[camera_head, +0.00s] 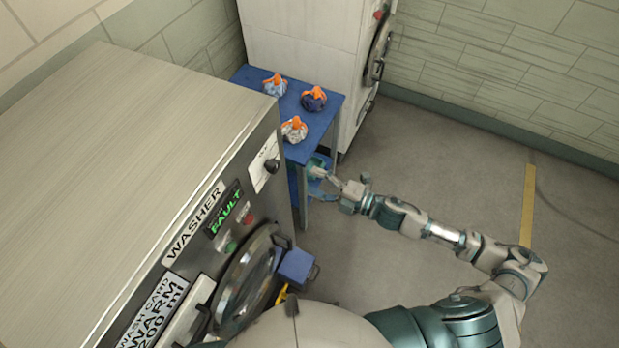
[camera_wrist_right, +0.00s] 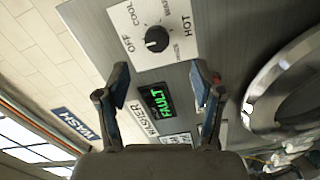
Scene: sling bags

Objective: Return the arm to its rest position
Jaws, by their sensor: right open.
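My right arm reaches in from the right in the head view. Its gripper (camera_head: 318,181) is beside the blue table's legs, below the tabletop and close to the washer's front corner. In the right wrist view the gripper (camera_wrist_right: 160,75) has its two fingers spread with nothing between them. Beyond the fingers is the washer panel, with a black knob (camera_wrist_right: 157,39) and a green FAULT display (camera_wrist_right: 157,100). My left gripper is not in view.
The washer (camera_head: 110,130) fills the left, its round door (camera_head: 243,285) facing my arm. A white machine (camera_head: 305,40) stands behind. The floor (camera_head: 440,140) at right is clear.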

